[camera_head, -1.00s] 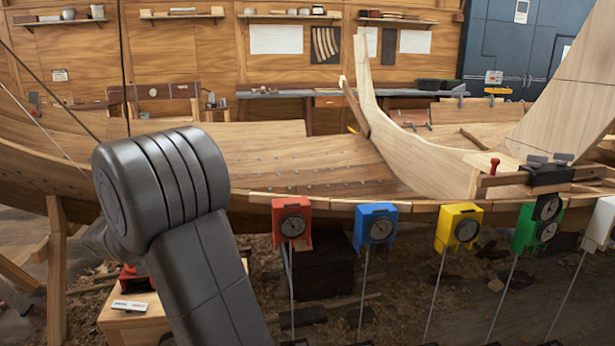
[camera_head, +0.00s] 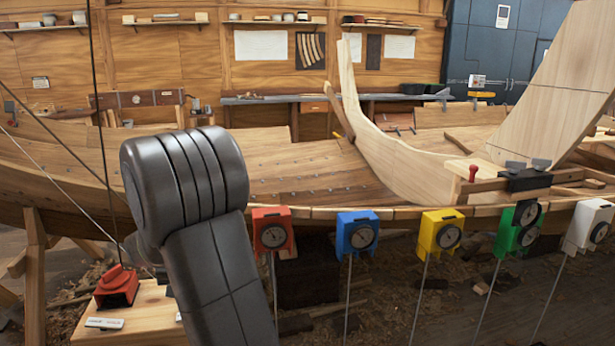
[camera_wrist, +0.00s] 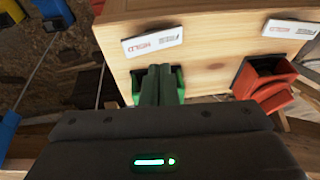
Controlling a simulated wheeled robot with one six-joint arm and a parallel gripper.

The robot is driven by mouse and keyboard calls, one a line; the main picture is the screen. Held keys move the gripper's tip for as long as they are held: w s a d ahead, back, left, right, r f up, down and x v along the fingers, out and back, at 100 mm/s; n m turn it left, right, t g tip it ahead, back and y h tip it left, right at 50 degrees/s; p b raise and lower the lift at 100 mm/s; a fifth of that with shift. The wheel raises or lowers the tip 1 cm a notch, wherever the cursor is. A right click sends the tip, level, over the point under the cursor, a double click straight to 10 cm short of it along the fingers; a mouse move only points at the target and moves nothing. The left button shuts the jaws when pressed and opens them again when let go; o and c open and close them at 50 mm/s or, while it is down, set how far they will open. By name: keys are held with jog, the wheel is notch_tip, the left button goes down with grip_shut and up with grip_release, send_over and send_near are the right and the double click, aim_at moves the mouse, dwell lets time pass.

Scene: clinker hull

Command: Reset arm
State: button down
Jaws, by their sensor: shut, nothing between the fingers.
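My gripper (camera_wrist: 161,72) shows in the wrist view with its two fingers together and nothing between them. It is over a wooden box (camera_wrist: 205,50) with white labels. A green thing (camera_wrist: 139,88) shows behind the fingers, partly hidden by them; I cannot tell whether they touch it. In the head view my dark arm rises at the lower left, bent at a thick rounded joint, and the gripper is hidden behind it. The wooden box (camera_head: 150,308) stands low to the left of my arm, with a red thing (camera_head: 117,287) on its top.
The plank hull (camera_head: 310,170) spans the view beyond my arm. Dial boxes in red (camera_head: 272,232), blue (camera_head: 357,233), yellow (camera_head: 440,232), green (camera_head: 517,230) and white (camera_head: 589,227) line its near edge with thin rods below. A cord (camera_head: 98,120) hangs left of my arm.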

jog(key=shift+v, duration=2.15)
jog(key=shift+s+a+f, duration=0.1)
jog(key=shift+s+a, duration=0.05)
